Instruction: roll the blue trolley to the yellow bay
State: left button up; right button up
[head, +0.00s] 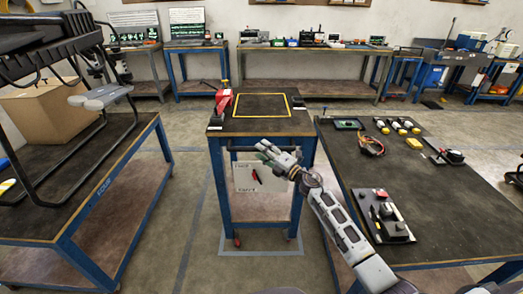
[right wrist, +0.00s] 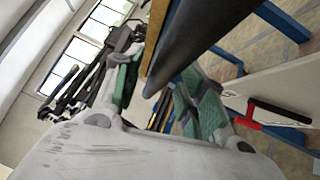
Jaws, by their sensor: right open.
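The blue trolley (head: 218,185) stands upright in the middle of the head view, between two tables. It has a dark top, a lower shelf and red casters. Its dark handle bar (head: 238,150) runs across the near side, below the top. My right gripper (head: 267,153) is open at this bar. In the right wrist view, the black bar (right wrist: 195,45) passes between the green-padded fingers (right wrist: 165,95); contact cannot be told. A grey-blue floor outline (head: 260,253) surrounds the trolley's base. I cannot make out a yellow bay on the floor. My left gripper is not in view.
A red tool (head: 223,100) stands on the trolley top. A white board (head: 248,180) hangs at its front. The left table (head: 92,197) holds a black frame; the right table (head: 450,225) holds small parts and stands close to the trolley. Benches (head: 300,85) line the back wall.

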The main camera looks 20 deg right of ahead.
jog(key=shift+x, duration=0.8)
grip_shut()
